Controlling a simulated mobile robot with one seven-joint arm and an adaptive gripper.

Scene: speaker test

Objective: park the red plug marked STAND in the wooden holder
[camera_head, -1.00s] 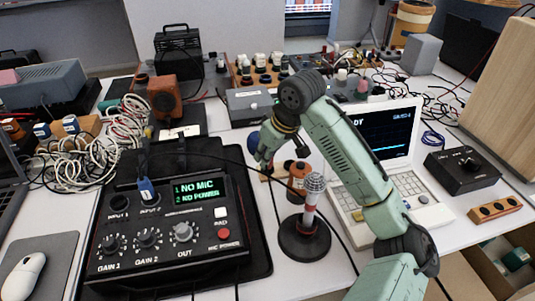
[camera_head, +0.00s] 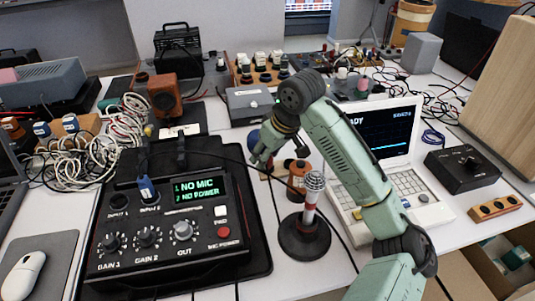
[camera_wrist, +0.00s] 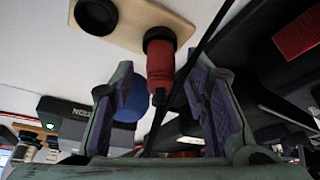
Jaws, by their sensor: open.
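In the wrist view a red plug (camera_wrist: 160,66) stands with one end in a black ring socket (camera_wrist: 159,36) of the wooden holder (camera_wrist: 128,24). Its narrow black end points toward my gripper (camera_wrist: 165,103). My gripper is open, its purple-padded fingers apart on either side of the plug's near end, not touching it. A second black ring (camera_wrist: 96,14) on the holder looks empty. The STAND mark cannot be read. In the head view my gripper (camera_head: 262,162) hangs over the holder, which is mostly hidden; I cannot make out the plug there.
The mixer (camera_head: 165,225) reads "NO MIC" and "NO POWER" and has a blue plug (camera_head: 147,189) in it. A microphone on a round black stand (camera_head: 304,237) and an orange-brown cylinder (camera_head: 298,181) are close to my gripper. The laptop (camera_head: 405,185) is at right. A black cable crosses the middle.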

